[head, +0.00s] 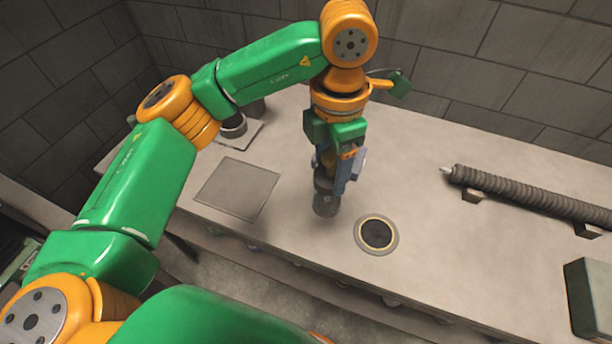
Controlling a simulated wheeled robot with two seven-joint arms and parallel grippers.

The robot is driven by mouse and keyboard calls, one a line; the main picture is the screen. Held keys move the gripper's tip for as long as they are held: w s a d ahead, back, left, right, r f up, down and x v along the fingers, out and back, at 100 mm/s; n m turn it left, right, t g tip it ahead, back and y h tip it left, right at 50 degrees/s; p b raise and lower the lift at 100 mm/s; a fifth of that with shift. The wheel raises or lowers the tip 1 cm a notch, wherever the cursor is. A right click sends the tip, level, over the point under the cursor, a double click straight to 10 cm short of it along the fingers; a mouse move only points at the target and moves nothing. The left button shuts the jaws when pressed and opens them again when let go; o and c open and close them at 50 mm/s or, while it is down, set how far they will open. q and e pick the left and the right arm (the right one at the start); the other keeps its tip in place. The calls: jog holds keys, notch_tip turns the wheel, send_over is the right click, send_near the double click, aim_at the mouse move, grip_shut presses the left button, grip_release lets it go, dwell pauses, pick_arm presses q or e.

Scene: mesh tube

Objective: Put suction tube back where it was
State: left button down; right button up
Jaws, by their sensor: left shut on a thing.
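My left gripper (330,172) points down over the middle of the table. It is shut on a dark grey, round-ended piece (325,204), which looks like the suction tube. Most of the piece is hidden by the fingers and wrist, and I cannot tell whether its lower end touches the table. A dark round disc or opening with a tan ring (377,234) lies just right of and nearer than the held piece. A flat grey square plate (237,188) lies to the left. My right gripper is not in view.
A ribbed dark hose (530,196) lies across two small brown blocks at the right. A dark cup-like piece (233,126) stands on a pale pad at the back left. A green box (592,299) is at the lower right. The table (460,265) is bare around the ringed disc.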

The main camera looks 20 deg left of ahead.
pick_arm(q)
jog(key=w+a+f+p, duration=0.2)
jog(key=a+f, duration=0.2)
jog(key=f, duration=0.5)
jog(key=shift+a, duration=0.25)
jog(key=shift+c, duration=0.2)
grip_release()
jog(key=shift+r, duration=0.1)
notch_tip(320, 180, up, 12)
jog(key=b, duration=0.1)
jog(key=shift+r, duration=0.15)
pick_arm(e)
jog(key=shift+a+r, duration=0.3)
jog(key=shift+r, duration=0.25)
